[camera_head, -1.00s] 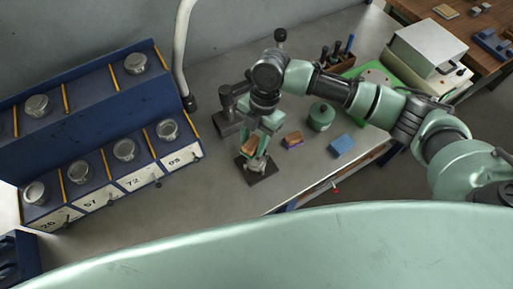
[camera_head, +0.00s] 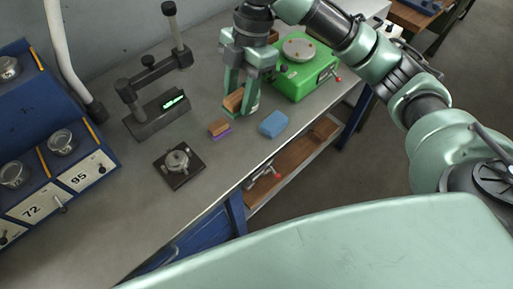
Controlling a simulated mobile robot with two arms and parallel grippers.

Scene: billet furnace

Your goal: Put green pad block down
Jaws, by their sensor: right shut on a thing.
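The green pad block (camera_head: 233,103), brown on top with a green pad below, is between the fingers of my right gripper (camera_head: 241,108). The gripper is shut on it and points down at the bench (camera_head: 205,205). The block is just behind and right of a similar brown block with a purple pad (camera_head: 219,129). I cannot tell whether its pad touches the bench. The fingers hide part of it. My left gripper is not in view.
A blue block (camera_head: 273,124) lies to the right, near the front edge. A dark plate with a round metal piece (camera_head: 178,162) lies front left. A dark gauge stand (camera_head: 158,118) with a lit display and a green device (camera_head: 306,72) stand either side.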

